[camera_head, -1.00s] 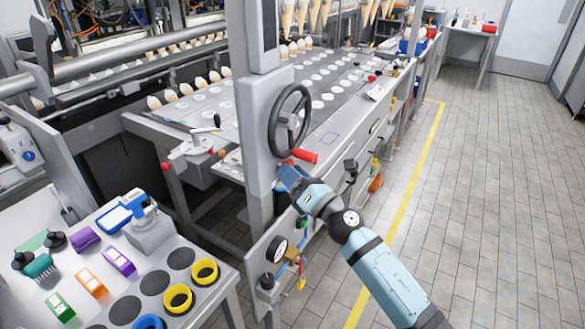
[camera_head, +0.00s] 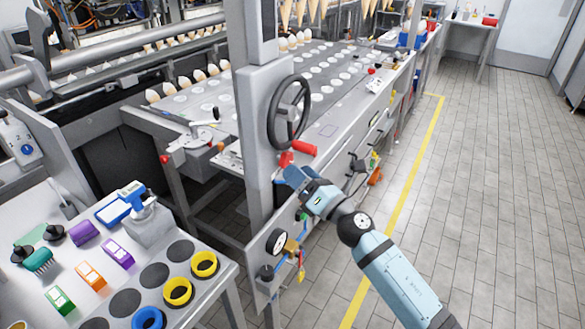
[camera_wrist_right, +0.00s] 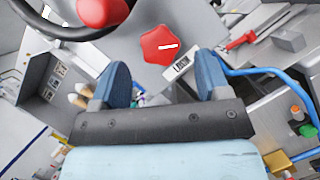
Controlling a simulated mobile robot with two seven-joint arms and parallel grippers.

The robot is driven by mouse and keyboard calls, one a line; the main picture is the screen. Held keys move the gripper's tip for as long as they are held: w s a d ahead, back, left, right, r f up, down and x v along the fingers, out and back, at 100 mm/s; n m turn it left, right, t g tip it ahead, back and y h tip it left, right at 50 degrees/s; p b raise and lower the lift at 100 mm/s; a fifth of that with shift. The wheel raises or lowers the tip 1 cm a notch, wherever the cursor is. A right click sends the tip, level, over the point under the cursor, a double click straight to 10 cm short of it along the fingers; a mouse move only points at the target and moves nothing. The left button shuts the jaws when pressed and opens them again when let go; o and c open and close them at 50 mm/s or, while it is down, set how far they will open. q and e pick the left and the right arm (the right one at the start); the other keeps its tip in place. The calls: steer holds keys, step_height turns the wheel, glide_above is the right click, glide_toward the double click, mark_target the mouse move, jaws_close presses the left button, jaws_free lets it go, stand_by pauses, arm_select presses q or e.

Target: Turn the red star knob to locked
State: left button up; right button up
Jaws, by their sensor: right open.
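The red star knob (camera_wrist_right: 160,45) sits on the grey panel in the right wrist view, with a short white line on its face. A small label plate (camera_wrist_right: 182,66) with dark lettering is just below and right of it. Nothing is between the fingers. In the head view my right gripper (camera_head: 294,175) is just below the knob. My left gripper is not in view.
A dark handwheel (camera_head: 288,110) with a red handle (camera_head: 303,148) is just above the knob. A gauge (camera_head: 276,242) and blue hose (camera_wrist_right: 250,71) are nearby. A table (camera_head: 75,275) with coloured items stands at lower left. The tiled floor (camera_head: 480,200) at right is clear.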

steer(key=b+v, duration=0.2)
steer(key=v, duration=0.9)
steer(key=shift+w, duration=0.1)
